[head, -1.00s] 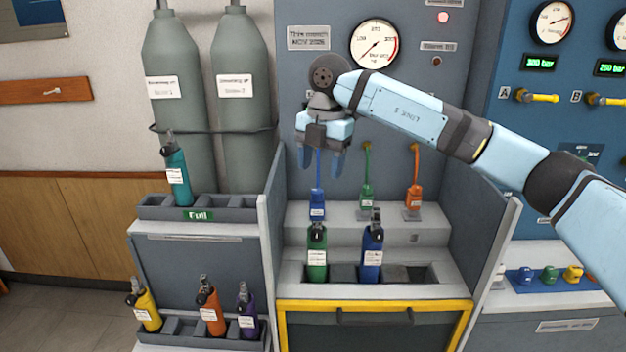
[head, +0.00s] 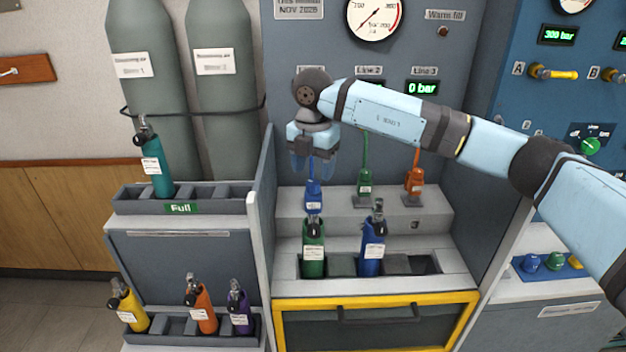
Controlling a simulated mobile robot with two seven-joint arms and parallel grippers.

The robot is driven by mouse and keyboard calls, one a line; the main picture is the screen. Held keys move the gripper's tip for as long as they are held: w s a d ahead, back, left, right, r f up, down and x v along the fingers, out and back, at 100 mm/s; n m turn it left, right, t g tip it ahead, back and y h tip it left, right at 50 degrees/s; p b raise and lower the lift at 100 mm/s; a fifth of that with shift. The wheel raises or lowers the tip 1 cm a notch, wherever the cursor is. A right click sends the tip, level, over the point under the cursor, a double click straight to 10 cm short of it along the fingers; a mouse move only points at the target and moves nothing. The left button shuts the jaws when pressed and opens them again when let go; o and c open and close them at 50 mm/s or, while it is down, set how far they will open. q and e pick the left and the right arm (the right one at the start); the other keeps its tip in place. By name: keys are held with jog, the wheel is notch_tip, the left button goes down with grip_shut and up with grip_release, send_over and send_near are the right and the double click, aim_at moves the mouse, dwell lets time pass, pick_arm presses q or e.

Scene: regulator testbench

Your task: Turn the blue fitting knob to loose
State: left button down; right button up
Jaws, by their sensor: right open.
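The blue fitting (head: 313,196) stands on the grey ledge below Line 1, with a blue hose rising from it. My right gripper (head: 313,168) points down just above it, open, with its blue fingers around the hose. The fingertips are near the fitting's top; I cannot tell whether they touch it. The knob itself is too small to make out. A green fitting (head: 365,183) and an orange fitting (head: 414,182) stand further right on the ledge. My left gripper is not in view.
A green bottle (head: 313,257) and a blue bottle (head: 371,255) stand in the rack in front of the ledge. A grey side panel (head: 262,220) rises at the left. A teal bottle (head: 155,172) stands in the "Full" rack. Blue and green caps lie at the right.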

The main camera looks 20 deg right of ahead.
aim_at(313, 182)
notch_tip(313, 182, down, 3)
jog(key=shift+f, duration=0.4)
jog(key=c, duration=0.9)
jog(key=shift+c, duration=0.2)
